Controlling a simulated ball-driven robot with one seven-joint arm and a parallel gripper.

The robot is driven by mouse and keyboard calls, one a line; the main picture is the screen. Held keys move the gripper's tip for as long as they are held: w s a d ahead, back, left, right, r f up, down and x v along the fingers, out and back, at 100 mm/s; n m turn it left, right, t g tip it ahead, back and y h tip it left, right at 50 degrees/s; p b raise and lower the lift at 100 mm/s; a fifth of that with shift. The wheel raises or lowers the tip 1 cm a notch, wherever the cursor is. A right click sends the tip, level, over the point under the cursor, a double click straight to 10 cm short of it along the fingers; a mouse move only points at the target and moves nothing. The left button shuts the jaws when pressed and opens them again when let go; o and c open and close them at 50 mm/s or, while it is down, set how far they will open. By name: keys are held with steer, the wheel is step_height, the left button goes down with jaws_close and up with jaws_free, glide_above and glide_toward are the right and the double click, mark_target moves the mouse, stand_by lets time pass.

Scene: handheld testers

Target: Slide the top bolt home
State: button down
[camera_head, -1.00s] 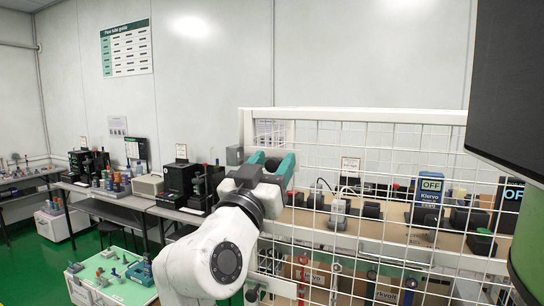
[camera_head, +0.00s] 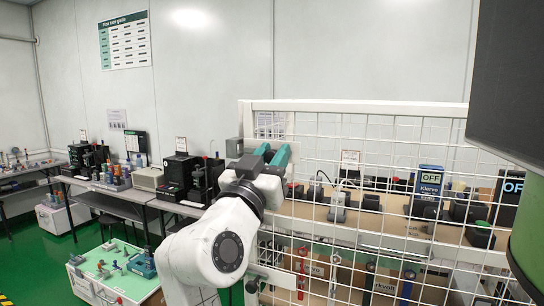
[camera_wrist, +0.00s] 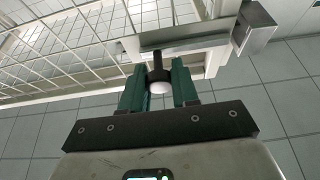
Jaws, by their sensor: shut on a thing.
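The top bolt shows in the wrist view as a dark handle with a pale round knob (camera_wrist: 160,86), below a grey bar (camera_wrist: 190,40) on the gate frame. My gripper (camera_wrist: 172,82) has its two teal fingers on either side of the knob and is shut on it. A grey block with a dark end (camera_wrist: 257,27) sits at the right of the bar. In the head view my gripper (camera_head: 272,155) is at the upper left of the white mesh gate (camera_head: 350,106), just right of a grey block (camera_head: 234,148). The gripper hides the bolt there.
A lower bolt fitting (camera_head: 252,286) is on the gate's left edge. Benches with equipment line the left wall. A green-topped cart (camera_head: 112,262) stands at lower left.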

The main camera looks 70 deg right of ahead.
steer(key=shift+w, duration=0.1)
steer(key=shift+w+f+b, duration=0.15)
steer(key=shift+w+b, duration=0.15)
steer(key=shift+b, duration=0.25)
steer(key=w+b, duration=0.2)
steer(key=w, duration=0.1)
steer(key=w+b, duration=0.1)
steer(key=shift+w+d+r, duration=0.1)
steer(key=shift+w+r, duration=0.15)
steer(key=shift+w, duration=0.05)
steer(key=c, duration=0.9)
jaws_free()
steer(key=shift+w, duration=0.1)
steer(key=shift+f+b, duration=0.1)
steer(key=shift+b, duration=0.2)
